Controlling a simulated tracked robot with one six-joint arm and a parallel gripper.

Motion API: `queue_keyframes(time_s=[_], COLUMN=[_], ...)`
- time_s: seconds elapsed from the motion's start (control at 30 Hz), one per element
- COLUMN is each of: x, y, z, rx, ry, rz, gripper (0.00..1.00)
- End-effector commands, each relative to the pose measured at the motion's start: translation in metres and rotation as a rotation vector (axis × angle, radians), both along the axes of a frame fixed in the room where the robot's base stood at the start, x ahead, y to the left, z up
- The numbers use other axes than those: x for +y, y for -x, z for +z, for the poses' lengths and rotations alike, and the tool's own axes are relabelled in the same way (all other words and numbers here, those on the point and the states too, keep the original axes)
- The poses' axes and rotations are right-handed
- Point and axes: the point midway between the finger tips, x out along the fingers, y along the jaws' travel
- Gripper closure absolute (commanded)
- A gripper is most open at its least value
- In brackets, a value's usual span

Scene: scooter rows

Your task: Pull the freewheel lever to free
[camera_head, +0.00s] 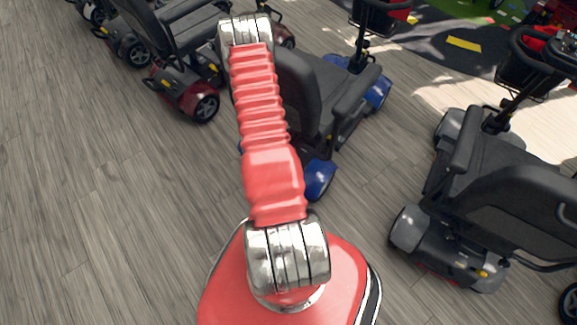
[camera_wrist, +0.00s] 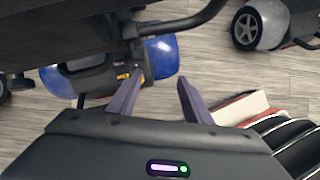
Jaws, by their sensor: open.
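The blue scooter (camera_head: 319,180) stands in the middle of the head view, its rear partly hidden behind my arm. In the wrist view its blue rear fenders (camera_wrist: 161,58) flank a dark rear housing. A small yellow part (camera_wrist: 122,76), which looks like the freewheel lever, shows there just left of my left fingertip. My gripper (camera_wrist: 159,78) is open and empty, fingers pointing at the scooter's rear. I cannot tell whether the left finger touches the lever. The lever's setting is too small to read. My gripper is hidden in the head view.
A grey scooter (camera_head: 495,175) stands at the right, with yellow parts at its rear. A red scooter (camera_head: 180,90) and others stand at the upper left. A grey-fendered wheel (camera_wrist: 258,24) shows upper right in the wrist view. Wood floor (camera_head: 100,220) is clear at the left.

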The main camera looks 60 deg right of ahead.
Motion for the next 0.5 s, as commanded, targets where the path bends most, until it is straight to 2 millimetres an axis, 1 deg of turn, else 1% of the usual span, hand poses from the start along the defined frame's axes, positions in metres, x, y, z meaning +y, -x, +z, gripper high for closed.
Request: queue_keyframes(time_s=[0.03, 0.1, 0.2, 0.33, 0.5], x=[0.000, 0.000, 0.000, 0.000, 0.001], y=[-0.004, -0.014, -0.027, -0.040, -0.043], z=[-0.012, -0.023, -0.032, -0.035, -0.036], rx=[-0.003, -0.011, -0.020, -0.030, -0.034], ry=[-0.021, -0.046, -0.073, -0.093, -0.103], rz=[0.059, 0.145, 0.248, 0.330, 0.354], gripper=[0.55, 0.55, 0.55, 0.55, 0.55])
